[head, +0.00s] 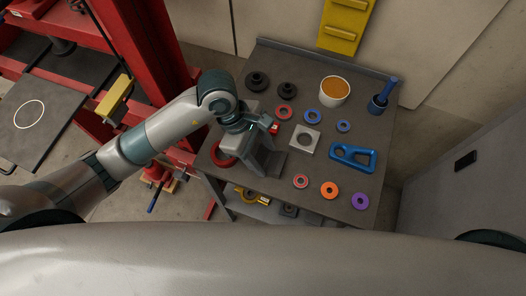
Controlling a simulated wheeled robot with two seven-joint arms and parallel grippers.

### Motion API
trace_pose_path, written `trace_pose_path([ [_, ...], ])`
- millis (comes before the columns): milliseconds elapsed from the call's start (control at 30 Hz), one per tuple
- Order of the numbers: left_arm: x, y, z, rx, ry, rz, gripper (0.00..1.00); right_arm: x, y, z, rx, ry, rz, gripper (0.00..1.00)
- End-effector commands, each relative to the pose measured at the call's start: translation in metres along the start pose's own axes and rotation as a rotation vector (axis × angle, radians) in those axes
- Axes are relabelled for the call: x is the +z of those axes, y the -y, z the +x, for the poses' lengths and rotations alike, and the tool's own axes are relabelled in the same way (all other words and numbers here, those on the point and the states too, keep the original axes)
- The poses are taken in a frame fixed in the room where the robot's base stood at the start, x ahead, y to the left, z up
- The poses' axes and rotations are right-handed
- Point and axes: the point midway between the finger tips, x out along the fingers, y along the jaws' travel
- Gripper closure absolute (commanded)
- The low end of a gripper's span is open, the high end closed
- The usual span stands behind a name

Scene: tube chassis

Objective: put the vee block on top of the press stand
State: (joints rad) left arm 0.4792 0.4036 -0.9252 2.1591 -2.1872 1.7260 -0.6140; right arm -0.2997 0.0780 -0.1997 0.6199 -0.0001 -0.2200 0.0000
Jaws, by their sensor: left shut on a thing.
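My left gripper (242,143) reaches in from the left over the near left part of the workbench. It is shut on a dark grey angular block (268,160), which I take to be the vee block. The gripper hides part of the block, and I cannot tell whether it touches the bench top. A tall red frame (168,75) stands to the left of the bench; it looks like the press stand, but I cannot be sure. My right gripper is not in view.
The workbench (325,213) carries a white square plate (296,145), a blue link (352,164), a white cup (334,99), a blue holder (377,106) and several coloured rings. A red ring (222,160) lies beside my gripper. A dark panel (52,128) with a white circle is at far left.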

Motion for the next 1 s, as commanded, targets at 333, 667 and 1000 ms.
trace_pose_path([
  [333, -0.001, 0.0, 0.001, 0.0, 0.0, 0.0, 0.31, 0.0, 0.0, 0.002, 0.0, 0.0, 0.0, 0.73],
  [667, 0.001, 0.0, -0.002, 0.0, 0.0, 0.0, 0.31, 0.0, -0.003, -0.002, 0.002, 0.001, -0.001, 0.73],
  [1000, 0.001, -0.001, -0.047, 0.002, -0.002, 0.0, 0.31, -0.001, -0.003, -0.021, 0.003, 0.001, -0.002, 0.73],
])
